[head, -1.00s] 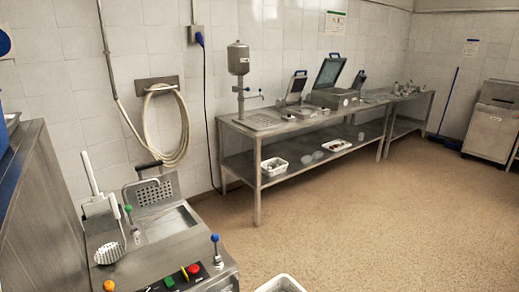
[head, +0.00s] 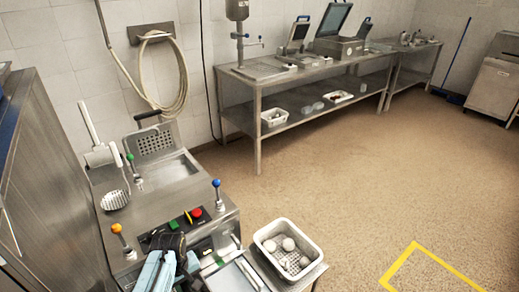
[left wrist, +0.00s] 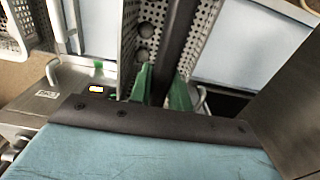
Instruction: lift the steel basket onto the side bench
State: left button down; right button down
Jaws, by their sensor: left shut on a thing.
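The steel basket (left wrist: 202,30) shows in the left wrist view as perforated metal walls on both sides of a dark bar. Some round dark items show between the walls. The green fingers of my left gripper (left wrist: 163,85) are shut around the dark bar, which appears to be its handle. In the head view my left gripper (head: 180,262) is at the bottom, in front of the control panel; the held basket cannot be made out clearly there. A small steel bench (head: 314,274) stands to the right of it. My right gripper is not in view.
A white perforated basket (head: 262,241) with a few round pale items stands on the small bench. A steel machine (head: 175,198) with knobs and a perforated plate (head: 155,144) is behind my gripper. A long table (head: 290,77) runs along the wall. Open floor lies at right.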

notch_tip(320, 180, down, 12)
jog(key=b, duration=1.1)
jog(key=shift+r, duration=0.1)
